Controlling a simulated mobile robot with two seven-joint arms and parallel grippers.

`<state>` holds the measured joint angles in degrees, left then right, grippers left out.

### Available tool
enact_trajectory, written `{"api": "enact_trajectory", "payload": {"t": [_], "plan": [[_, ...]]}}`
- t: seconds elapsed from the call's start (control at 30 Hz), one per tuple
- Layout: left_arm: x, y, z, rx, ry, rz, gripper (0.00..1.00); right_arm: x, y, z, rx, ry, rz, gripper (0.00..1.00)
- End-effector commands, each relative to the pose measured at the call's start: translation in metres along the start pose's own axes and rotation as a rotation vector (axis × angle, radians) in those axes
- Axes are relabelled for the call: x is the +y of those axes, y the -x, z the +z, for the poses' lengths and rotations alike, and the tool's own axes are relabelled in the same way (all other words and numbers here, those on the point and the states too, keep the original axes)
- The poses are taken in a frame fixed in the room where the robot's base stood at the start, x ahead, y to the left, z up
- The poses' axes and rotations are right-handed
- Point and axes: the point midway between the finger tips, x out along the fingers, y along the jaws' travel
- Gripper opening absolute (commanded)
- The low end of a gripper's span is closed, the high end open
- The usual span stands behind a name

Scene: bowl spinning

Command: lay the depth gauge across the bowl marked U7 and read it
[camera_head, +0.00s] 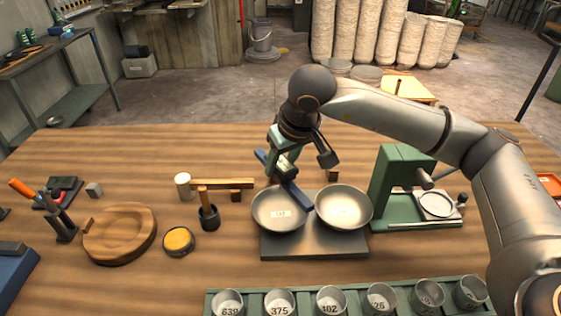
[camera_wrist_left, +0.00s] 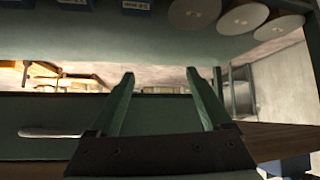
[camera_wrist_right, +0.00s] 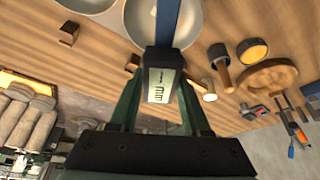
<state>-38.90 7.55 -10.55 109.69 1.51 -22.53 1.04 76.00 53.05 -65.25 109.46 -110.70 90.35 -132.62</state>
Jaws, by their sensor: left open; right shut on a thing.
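Two grey metal bowls sit side by side on a dark plate (camera_head: 315,245): the left bowl (camera_head: 265,215) and the right bowl (camera_head: 343,208). Each has a small pale label inside, too small to read, so I cannot tell which is U7. My right gripper (camera_head: 283,165) is shut on the depth gauge, behind the left bowl. The gauge's blue bar (camera_head: 297,194) reaches over the left bowl's right side; I cannot tell if it touches the rim. In the right wrist view its display (camera_wrist_right: 162,86) shows "mm" but no legible number. My left gripper (camera_wrist_left: 163,88) is open and empty, away from the bowls.
A green press-like stand (camera_head: 402,180) is right of the bowls. A green rack (camera_head: 250,292) with several numbered cups runs along the front. A wooden mallet (camera_head: 225,184), a yellow tin (camera_head: 179,240) and a round wooden board (camera_head: 120,233) lie to the left.

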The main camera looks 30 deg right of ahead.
Motion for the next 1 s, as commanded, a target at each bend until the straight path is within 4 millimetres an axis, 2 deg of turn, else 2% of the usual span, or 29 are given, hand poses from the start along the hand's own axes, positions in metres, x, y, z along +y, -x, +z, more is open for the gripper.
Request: {"api": "enact_trajectory", "payload": {"t": [0.5, 0.7, 1.0], "plan": [[-0.002, -0.020, 0.022, -0.001, 0.000, -0.001, 0.82, 0.000, -0.043, 0.018, 0.000, -0.002, 0.001, 0.00], [-0.003, -0.034, 0.038, -0.002, 0.000, -0.001, 0.82, 0.000, -0.063, 0.026, 0.001, -0.002, 0.000, 0.00], [0.000, -0.042, 0.048, -0.014, 0.000, 0.007, 0.82, 0.000, -0.075, 0.031, 0.001, -0.002, 0.000, 0.00]]}}
